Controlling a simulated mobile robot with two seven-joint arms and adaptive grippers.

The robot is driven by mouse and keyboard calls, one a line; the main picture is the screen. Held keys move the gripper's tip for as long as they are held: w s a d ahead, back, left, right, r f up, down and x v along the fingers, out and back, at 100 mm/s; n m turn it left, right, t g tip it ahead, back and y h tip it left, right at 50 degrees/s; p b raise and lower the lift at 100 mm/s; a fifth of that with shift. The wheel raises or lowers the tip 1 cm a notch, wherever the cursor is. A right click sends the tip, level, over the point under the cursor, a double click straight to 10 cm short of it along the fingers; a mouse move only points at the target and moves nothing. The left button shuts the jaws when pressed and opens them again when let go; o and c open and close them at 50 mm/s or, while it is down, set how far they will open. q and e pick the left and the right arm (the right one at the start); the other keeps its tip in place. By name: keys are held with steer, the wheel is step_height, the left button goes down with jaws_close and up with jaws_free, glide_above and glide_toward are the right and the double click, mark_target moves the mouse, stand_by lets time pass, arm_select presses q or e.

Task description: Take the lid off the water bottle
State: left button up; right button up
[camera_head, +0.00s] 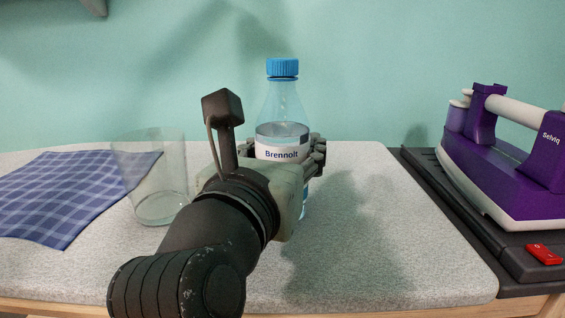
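The clear water bottle (283,133) stands upright near the middle, with a white label and a blue lid (282,68) on top. My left gripper (284,148) comes in from the lower left. Its fingers are closed around the bottle's middle, one on each side at label height. The gripper body and wrist hide most of the bottle's lower part, so I cannot tell whether its base touches the board. Nothing touches the lid. My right gripper is not in view.
A clear empty glass (160,195) stands left of the gripper, by a blue checked cloth (60,195). A purple iron (510,150) rests on a dark base (485,240) at the right. The grey padded board (400,230) is bare between bottle and iron.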

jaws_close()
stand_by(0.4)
